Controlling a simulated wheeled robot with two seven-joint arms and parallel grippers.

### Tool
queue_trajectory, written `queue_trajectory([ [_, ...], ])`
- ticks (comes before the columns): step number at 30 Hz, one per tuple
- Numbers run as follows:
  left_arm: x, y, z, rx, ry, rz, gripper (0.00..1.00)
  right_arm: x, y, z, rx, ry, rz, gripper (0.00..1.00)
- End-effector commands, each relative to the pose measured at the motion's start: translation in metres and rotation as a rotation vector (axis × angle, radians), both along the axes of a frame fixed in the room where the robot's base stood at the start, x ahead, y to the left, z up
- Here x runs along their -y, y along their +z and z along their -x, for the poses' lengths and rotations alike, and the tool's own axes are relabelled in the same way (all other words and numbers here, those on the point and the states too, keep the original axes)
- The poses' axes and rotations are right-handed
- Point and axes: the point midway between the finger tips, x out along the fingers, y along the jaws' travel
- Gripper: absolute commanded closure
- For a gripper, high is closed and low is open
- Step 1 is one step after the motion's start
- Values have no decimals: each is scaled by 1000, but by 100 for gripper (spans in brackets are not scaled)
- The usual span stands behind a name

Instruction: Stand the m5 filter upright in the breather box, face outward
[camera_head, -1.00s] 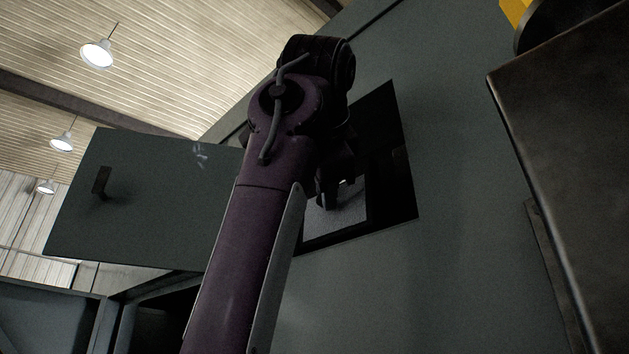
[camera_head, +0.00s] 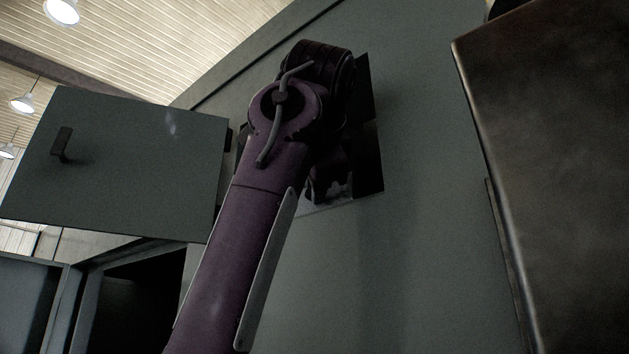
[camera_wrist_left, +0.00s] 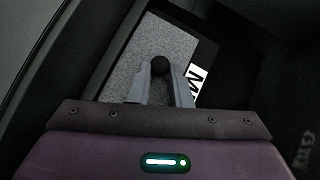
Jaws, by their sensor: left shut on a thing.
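The m5 filter (camera_wrist_left: 127,72) is a grey speckled panel with a dark frame, a black knob (camera_wrist_left: 160,66) and a white label reading "M", the rest cut off by a finger and the edge. My left gripper (camera_wrist_left: 160,84) is shut on the knob. In the head view this gripper (camera_head: 333,188) is at the opening of the breather box (camera_head: 370,150), a dark recess in the grey wall. Only a pale sliver of the filter (camera_head: 312,208) shows there, at the opening's lower edge. My arm hides most of it, so its seating cannot be told. My right gripper is not in view.
An open grey door (camera_head: 115,165) with a black handle stands left of the opening. Below it is a dark open compartment (camera_head: 130,300). A large brown-grey block (camera_head: 560,170) stands at the right. The wall (camera_head: 420,260) between is bare.

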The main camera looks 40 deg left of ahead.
Motion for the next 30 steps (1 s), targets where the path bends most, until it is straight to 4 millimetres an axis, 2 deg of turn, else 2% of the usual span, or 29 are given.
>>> queue_trajectory([
  [9, 0, 0, 0, 1, -1, -1, 100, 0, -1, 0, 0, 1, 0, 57],
  [10, 0, 0, 0, 1, -1, -1, 79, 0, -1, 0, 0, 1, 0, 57],
  [15, 0, 0, 0, 0, -1, 0, 57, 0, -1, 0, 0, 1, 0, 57],
  [25, 2, 0, 3, -1, 0, -1, 57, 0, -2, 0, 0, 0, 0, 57],
  [30, 16, 4, 22, 3, -2, -3, 57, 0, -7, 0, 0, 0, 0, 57],
])
